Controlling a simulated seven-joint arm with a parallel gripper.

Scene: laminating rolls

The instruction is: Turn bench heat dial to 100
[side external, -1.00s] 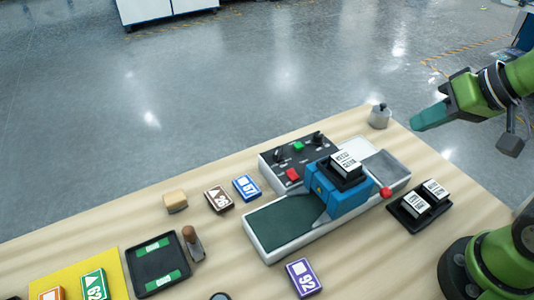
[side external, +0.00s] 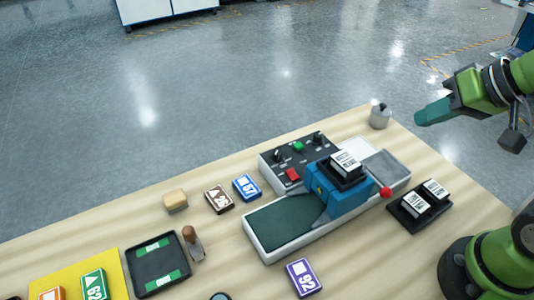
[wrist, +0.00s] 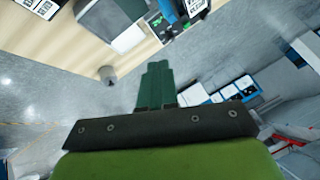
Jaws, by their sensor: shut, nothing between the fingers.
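The laminating bench machine has a dark control panel (side external: 296,160) with a green button (side external: 298,146), a red button (side external: 293,175) and dark knobs, one at the left (side external: 277,156) and one at the far right (side external: 318,139). I cannot read the dial markings, nor tell which knob is the heat dial. My gripper (side external: 420,118) is shut and empty, raised at the right of the side external view, well apart from the panel. In the wrist view my gripper's fingers (wrist: 157,66) are together, and the machine shows partly at the top.
A blue roller unit (side external: 338,198) with a red-knobbed lever (side external: 386,192) stands on the machine. A black tray (side external: 420,221) with white-labelled blocks lies to its right. A grey metal weight (side external: 380,117) stands at the table's back corner. Labelled blocks and a stamp (side external: 193,243) lie left.

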